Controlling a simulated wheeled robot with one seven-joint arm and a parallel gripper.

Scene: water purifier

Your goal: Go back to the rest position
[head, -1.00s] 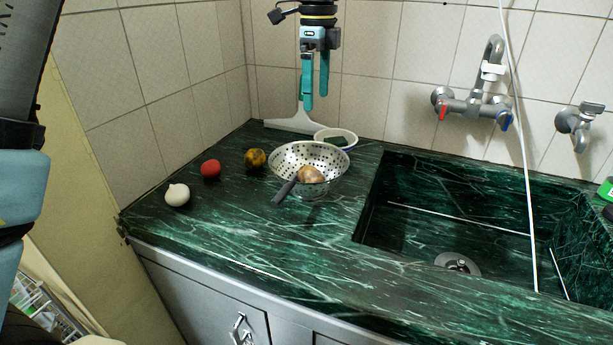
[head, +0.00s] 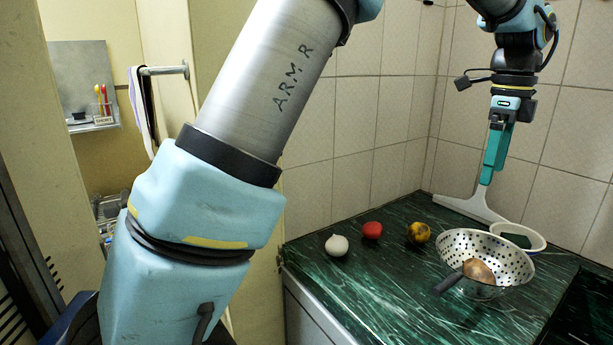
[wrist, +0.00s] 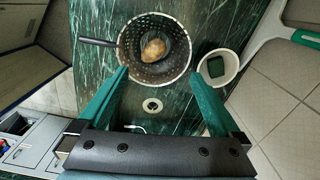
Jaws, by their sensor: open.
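My gripper (head: 497,148) is open and empty in the head view, pointing down above the back of the green counter. In the wrist view my gripper (wrist: 164,80) shows its two teal fingers spread apart, with nothing between them. Below it is a perforated metal colander (head: 462,244) with a dark handle. A brown potato-like item (head: 479,270) lies in the colander; it also shows in the wrist view (wrist: 153,49). My gripper is clear of the colander and the potato-like item.
A white bowl (head: 536,240) with a dark green item stands right of the colander. A white onion-like item (head: 337,245), a red item (head: 372,230) and a yellow-brown item (head: 418,232) sit on the counter (head: 390,290). A pale squeegee-like tool (head: 468,208) leans at the wall.

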